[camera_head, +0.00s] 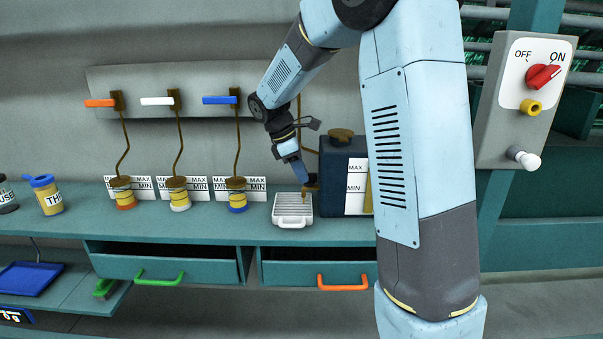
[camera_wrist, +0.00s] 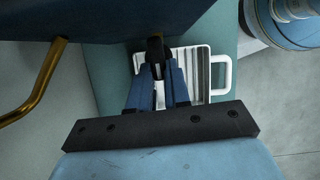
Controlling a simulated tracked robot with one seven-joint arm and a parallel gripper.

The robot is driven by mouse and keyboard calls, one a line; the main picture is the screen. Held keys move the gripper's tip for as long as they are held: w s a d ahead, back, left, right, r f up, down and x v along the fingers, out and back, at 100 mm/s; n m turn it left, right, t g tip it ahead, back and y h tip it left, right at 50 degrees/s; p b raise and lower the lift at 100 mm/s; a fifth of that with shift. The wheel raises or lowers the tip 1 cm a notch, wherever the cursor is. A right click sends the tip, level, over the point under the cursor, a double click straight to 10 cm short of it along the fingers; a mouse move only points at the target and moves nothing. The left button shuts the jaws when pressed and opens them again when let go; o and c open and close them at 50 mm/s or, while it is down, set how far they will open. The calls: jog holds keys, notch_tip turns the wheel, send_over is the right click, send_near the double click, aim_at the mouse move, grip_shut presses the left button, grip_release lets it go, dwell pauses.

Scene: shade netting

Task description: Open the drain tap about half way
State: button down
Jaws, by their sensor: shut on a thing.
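A dark blue tank (camera_head: 341,150) with a brass cap and a MAX/MIN label stands on the bench behind my arm. The drain tap (camera_head: 305,191) is at its lower left, a small brass part mostly hidden by my gripper (camera_head: 309,179). In the wrist view my blue fingers (camera_wrist: 157,75) are closed together at a small dark part by the tank (camera_wrist: 90,18). My gripper is shut on the drain tap, but how far it is turned cannot be told. A white ribbed tray (camera_head: 293,222) lies below the tap and also shows in the wrist view (camera_wrist: 221,70).
Orange (camera_head: 100,103), white (camera_head: 157,101) and blue (camera_head: 219,99) levers are on the wall, above several jars. Two drawers with a green handle (camera_head: 160,280) and an orange handle (camera_head: 343,284) stand partly open below. A switch box (camera_head: 500,120) is at right.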

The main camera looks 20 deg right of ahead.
jog(key=shift+w, duration=0.1)
dwell(0.4)
jog(key=c, duration=1.1)
grip_release()
jog(key=v, duration=1.3)
jog(key=shift+a+r, duration=0.15)
jog(key=shift+r, duration=0.2)
jog(key=s+d+r+m+t+y, duration=0.15)
jog(key=s+m, duration=0.25)
jog(key=s, duration=0.4)
jog(key=s+d+r+m+t+y, duration=0.1)
jog(key=s+d+m+t, duration=0.15)
jog(key=s, duration=0.65)
jog(key=s+f+m+t, duration=0.1)
jog(key=s+m, duration=0.1)
jog(key=s, duration=0.2)
jog(key=s+d+f+m+t+y, duration=0.1)
jog(key=s+f+m, duration=0.1)
jog(key=s, duration=0.3)
jog(key=s+f+m+y, duration=0.1)
jog(key=s+f+m, duration=0.1)
jog(key=s+m, duration=0.2)
jog(key=shift+s+d+f+m+t, duration=0.25)
jog(key=shift+s+d+t, duration=0.15)
jog(key=shift+s, duration=0.15)
